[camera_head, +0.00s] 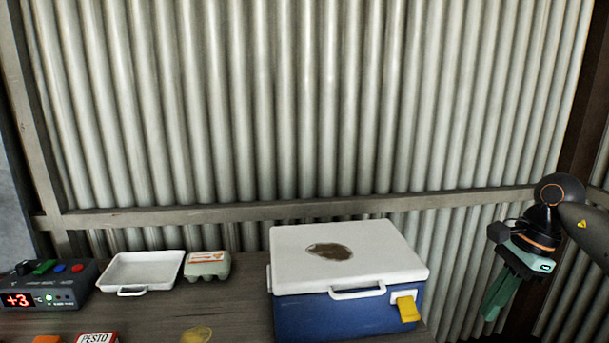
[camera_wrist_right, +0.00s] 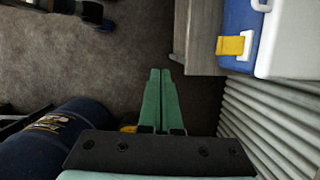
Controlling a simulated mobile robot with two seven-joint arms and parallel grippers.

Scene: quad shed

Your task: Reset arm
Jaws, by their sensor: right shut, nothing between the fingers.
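My right gripper (camera_head: 497,297) hangs at the right of the head view, beside the table and clear of it, its green fingers pointing down and to the left. In the right wrist view the two green fingers (camera_wrist_right: 160,72) lie together, shut, with nothing between them. Below them that view shows the floor. My left gripper is in neither view.
A blue cooler (camera_head: 345,315) with a closed white lid and yellow latch (camera_head: 407,308) stands at the table's right end. A white tray (camera_head: 142,287), egg carton (camera_head: 207,265) and control box (camera_head: 65,292) stand left. A blue barrel (camera_wrist_right: 55,145) shows in the wrist view.

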